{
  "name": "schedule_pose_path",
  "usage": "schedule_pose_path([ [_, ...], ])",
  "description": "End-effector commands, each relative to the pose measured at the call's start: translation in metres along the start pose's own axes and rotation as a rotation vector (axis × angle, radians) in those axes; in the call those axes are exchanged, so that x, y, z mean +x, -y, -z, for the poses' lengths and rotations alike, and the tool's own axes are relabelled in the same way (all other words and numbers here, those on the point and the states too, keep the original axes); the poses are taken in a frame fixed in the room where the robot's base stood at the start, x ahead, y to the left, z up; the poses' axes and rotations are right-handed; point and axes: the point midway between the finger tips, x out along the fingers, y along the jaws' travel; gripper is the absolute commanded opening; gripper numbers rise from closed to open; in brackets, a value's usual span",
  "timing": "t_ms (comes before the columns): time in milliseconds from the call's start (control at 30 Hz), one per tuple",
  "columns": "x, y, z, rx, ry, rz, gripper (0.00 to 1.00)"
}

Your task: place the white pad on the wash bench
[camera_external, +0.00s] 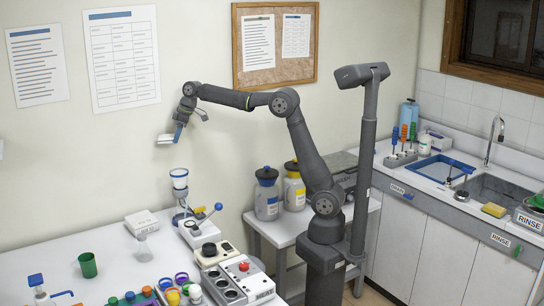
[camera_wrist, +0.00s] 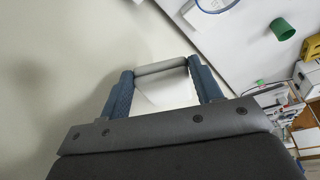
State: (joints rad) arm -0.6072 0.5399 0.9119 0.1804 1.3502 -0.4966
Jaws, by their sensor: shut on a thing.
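The white pad (camera_external: 166,138) is a small flat white piece held at the tip of my gripper (camera_external: 180,128), high above the left worktable and near the wall. In the wrist view the white pad (camera_wrist: 168,92) lies between the two blue fingers of my gripper (camera_wrist: 163,85), which are shut on it. The wash bench (camera_external: 440,238) stands at the far right, well away from my gripper. It has a white top, grey-white fronts, a sink, and DRAIN and RINSE labels.
On the wash bench are a blue-rimmed tray (camera_external: 440,168), a yellow sponge (camera_external: 494,210), a rack of coloured-handled tools (camera_external: 400,158) and a tap (camera_external: 493,140). A funnel stand (camera_external: 180,190) is below my gripper. Jars (camera_external: 267,195) stand on a side table between the benches.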

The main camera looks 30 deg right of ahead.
Motion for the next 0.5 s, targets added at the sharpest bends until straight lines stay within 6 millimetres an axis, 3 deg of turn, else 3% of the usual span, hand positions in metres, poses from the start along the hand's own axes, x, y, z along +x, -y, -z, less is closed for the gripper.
schedule_pose_path([
  [33,-0.015,-0.006,-0.009,0.026,-0.003,-0.012,0.38],
  [267,-0.069,-0.026,-0.049,0.153,-0.006,-0.065,0.38],
  [500,-0.123,-0.055,-0.107,0.319,-0.008,-0.132,0.38],
])
